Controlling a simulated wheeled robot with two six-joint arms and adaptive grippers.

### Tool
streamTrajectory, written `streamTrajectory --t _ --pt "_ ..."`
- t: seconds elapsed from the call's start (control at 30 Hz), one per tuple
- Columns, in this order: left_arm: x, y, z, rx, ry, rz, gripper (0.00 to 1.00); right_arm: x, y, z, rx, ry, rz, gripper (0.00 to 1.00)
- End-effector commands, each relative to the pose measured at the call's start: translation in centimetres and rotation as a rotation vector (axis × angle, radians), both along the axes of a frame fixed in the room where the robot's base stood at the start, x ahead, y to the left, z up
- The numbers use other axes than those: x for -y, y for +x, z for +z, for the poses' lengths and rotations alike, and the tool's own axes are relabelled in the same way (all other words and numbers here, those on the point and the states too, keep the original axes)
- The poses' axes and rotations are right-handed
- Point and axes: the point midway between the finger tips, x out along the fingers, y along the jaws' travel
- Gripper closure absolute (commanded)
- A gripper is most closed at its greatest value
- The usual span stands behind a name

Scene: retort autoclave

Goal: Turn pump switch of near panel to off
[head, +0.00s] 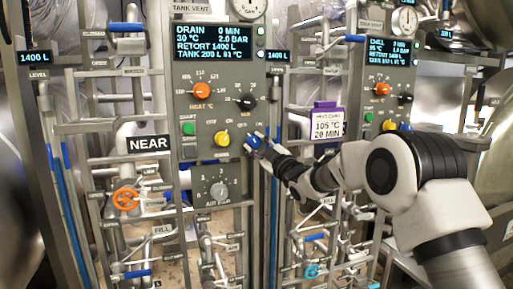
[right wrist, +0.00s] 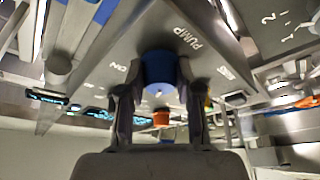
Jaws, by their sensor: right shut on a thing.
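The near panel (head: 233,160) stands in the middle of the head view, with a black NEAR sign (head: 149,144) at its left. The pump switch is a blue knob (head: 252,141) low on the panel's right side, and it also shows in the right wrist view (right wrist: 159,68) beside the printed word PUMP. My right gripper (head: 259,145) is shut on this knob, one finger on each side, as the right wrist view (right wrist: 158,88) shows. The fingers hide part of the knob, and I cannot tell its pointer's exact position. My left gripper is not in view.
Left of the pump knob is a yellow knob (head: 222,139); above are a black knob (head: 246,102) and an orange knob (head: 201,90). A grey air knob (head: 218,191) sits below. A second panel (head: 384,85) and a purple-framed card (head: 327,122) are to the right. Pipes surround the panels.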

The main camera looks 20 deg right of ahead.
Motion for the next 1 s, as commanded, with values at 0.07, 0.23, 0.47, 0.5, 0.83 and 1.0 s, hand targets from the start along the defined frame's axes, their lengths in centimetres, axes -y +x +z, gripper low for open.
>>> streamTrajectory --t 0.07,0.23,0.47,0.5,0.83,1.0 --pt "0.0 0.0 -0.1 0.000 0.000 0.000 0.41 0.0 0.0 0.0 0.002 -0.008 0.000 1.00" --pt "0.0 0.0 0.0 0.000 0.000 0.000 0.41 0.0 0.0 0.1 0.002 -0.013 0.000 1.00" --pt "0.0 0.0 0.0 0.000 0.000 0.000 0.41 0.0 0.0 0.1 0.002 -0.013 0.000 0.59" --pt "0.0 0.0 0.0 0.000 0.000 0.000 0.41 0.0 0.0 0.0 0.002 -0.013 0.000 0.45" --pt "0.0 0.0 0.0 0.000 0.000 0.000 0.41 0.0 -0.1 0.0 0.000 -0.011 0.001 0.41" --pt "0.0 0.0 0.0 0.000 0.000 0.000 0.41 0.7 -1.9 -0.5 -0.002 -0.010 -0.001 0.41"
